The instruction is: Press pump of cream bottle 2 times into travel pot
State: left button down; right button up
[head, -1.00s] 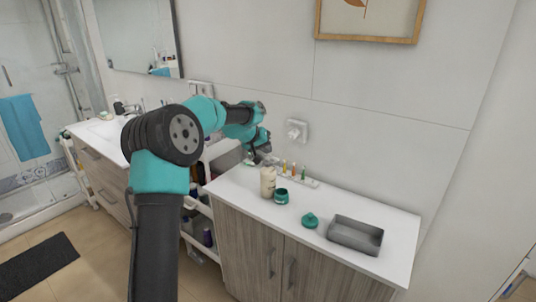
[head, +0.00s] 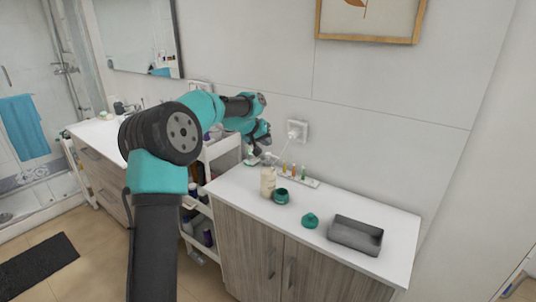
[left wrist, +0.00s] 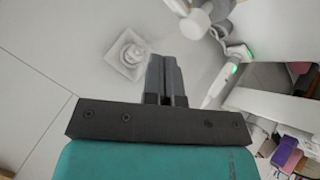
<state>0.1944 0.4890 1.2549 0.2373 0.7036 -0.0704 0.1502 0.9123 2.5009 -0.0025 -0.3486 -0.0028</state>
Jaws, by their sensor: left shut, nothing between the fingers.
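The cream bottle (head: 268,183), pale with a pump top, stands upright on the white counter. The travel pot (head: 281,197), a small teal jar, stands beside it to the right, its dark mouth facing up. A teal lid (head: 310,220) lies apart, further right. My left gripper (head: 262,154) is above and behind the bottle, apart from it. In the left wrist view its two fingers (left wrist: 165,80) are together with nothing between them. Pale rounded shapes at the top of that view are cut off, and I cannot tell what they are. My right gripper is not in view.
A grey tray (head: 355,236) sits at the counter's right. Several small coloured vials (head: 294,170) stand in a white rack behind the pot. A wall socket (head: 298,131) is above them. A cart (head: 222,152) stands left of the counter. The counter's front is clear.

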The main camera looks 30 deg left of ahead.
pick_arm(q)
jog(key=shift+r, duration=2)
jog(key=shift+f, duration=0.15)
